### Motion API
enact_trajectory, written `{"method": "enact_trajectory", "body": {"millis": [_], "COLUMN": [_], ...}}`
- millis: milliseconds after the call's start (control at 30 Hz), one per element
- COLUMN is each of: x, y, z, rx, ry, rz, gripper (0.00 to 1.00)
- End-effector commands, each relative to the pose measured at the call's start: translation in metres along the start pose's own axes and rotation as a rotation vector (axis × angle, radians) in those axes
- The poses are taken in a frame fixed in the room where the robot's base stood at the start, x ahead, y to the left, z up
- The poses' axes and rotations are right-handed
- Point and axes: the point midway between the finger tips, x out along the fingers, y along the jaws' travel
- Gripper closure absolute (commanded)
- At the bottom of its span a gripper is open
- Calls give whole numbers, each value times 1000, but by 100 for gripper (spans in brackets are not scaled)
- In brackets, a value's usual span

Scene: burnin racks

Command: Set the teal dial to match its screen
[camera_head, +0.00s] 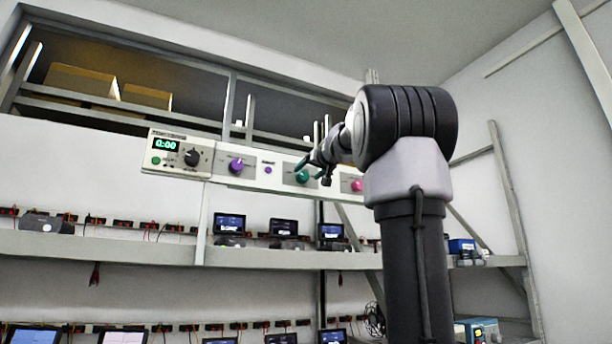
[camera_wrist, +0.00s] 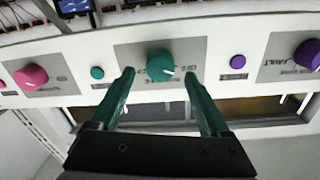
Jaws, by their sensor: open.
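The teal dial (camera_wrist: 160,66) sits on a grey plate on the white panel in the wrist view. A pale pointer mark shows on its face, toward the right and slightly down in that view. My gripper (camera_wrist: 159,74) is open, with one green finger on each side of the dial and a gap to both. I cannot tell how deep the fingertips reach. In the head view the teal dial (camera_head: 302,176) shows just left of my gripper (camera_head: 312,172). The small screen (camera_head: 166,145) at the panel's left end reads 0:00. I cannot read the marks around the dial.
A small teal button (camera_wrist: 97,73) and a pink dial (camera_wrist: 31,77) lie left of it in the wrist view. A purple button (camera_wrist: 237,62) and a purple dial (camera_wrist: 308,54) lie right. Shelves with small screens (camera_head: 230,223) stand below the panel.

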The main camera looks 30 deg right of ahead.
Motion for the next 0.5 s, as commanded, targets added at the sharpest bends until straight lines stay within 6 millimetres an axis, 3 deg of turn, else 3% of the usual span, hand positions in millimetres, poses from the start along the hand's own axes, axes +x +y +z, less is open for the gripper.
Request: {"method": "enact_trajectory", "body": {"millis": [200,500], "x": [24,27], "y": [0,0], "z": [0,0], "rx": [1,0], "ry": [-1,0], "rz": [0,0], "gripper": [20,20]}}
